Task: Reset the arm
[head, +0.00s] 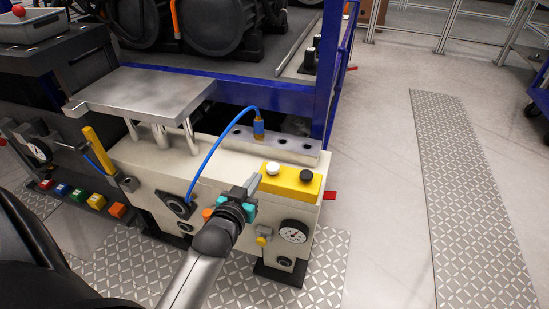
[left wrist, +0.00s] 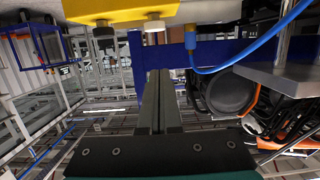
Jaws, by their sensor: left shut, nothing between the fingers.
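My left arm reaches up from the bottom of the head view. My left gripper (head: 252,184), with teal parts at its base, is just in front of the cream drive unit (head: 185,165), by the left end of the yellow button box (head: 297,190). In the left wrist view, which looks upside down, the two dark fingers of the gripper (left wrist: 160,74) lie together with nothing between them. The yellow box (left wrist: 120,10) is at the top of that view. I cannot tell whether the fingers touch it. My right gripper is not in view.
A blue cable (head: 211,147) arches from a front socket to a plug on the unit's top, close to my gripper. A metal plate (head: 145,90) stands on posts at the left. A gauge (head: 293,231) is on the front.

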